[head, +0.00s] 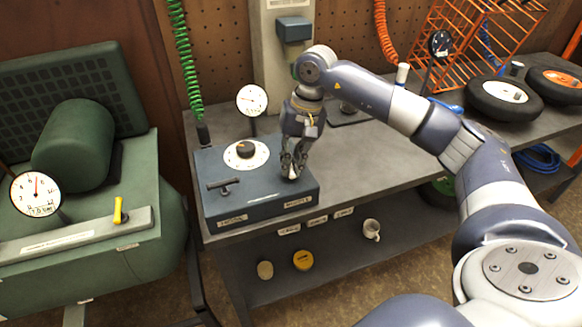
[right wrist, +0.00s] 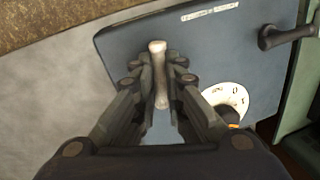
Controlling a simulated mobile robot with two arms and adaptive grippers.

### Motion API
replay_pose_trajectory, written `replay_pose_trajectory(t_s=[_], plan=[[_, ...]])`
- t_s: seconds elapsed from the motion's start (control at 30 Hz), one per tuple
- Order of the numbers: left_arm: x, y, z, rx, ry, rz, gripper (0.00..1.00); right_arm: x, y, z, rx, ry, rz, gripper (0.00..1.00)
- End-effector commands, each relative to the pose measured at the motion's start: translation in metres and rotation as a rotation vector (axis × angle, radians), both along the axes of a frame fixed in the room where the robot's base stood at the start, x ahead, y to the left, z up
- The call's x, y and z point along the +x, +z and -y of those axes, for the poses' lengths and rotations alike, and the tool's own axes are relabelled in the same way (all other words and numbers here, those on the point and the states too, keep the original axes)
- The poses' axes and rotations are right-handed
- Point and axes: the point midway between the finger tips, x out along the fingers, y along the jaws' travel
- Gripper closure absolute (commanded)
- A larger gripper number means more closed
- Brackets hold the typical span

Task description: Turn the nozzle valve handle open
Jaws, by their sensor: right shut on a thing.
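A pale, bar-shaped handle (right wrist: 158,60) on the dark blue control box (head: 245,203) stands between the fingers of my right gripper (head: 293,165). The right gripper is shut on it, pointing down from above at the box's right side. In the right wrist view the fingers close on both sides of the handle, and its rounded end sticks out past them. In the head view the fingers hide most of it. Label text on the box is too small to read surely. My left gripper is not in view.
On the box are a black T-handle (head: 222,186) and a black knob (head: 246,149) on a white dial. A gauge (head: 252,100) and green coiled hose (head: 182,60) stand behind. A green compressor (head: 90,200) is at left. The bench (head: 365,150) right of the box is largely clear.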

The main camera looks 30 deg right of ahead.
Motion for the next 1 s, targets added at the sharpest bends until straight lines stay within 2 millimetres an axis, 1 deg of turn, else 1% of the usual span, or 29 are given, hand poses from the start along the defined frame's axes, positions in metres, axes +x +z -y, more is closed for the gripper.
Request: replay_pose_trajectory(t_s=[0.03,0.1,0.4,0.93,0.97,1.0], plan=[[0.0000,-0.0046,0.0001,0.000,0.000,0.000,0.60,-0.0002,-0.0028,0.0006,-0.001,0.030,-0.003,1.00],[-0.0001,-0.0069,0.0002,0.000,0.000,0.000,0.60,-0.0002,-0.0024,0.0009,-0.002,0.072,-0.003,1.00],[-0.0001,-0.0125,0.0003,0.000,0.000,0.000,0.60,0.0000,-0.0014,0.0009,-0.002,0.182,-0.003,1.00],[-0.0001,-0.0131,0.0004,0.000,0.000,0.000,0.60,0.0001,-0.0004,0.0013,-0.003,0.205,-0.003,1.00],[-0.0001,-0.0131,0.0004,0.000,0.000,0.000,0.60,0.0001,-0.0004,0.0013,-0.003,0.205,-0.003,0.87],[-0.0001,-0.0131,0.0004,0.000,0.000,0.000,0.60,0.0001,-0.0004,0.0013,-0.003,0.205,-0.002,0.78]])
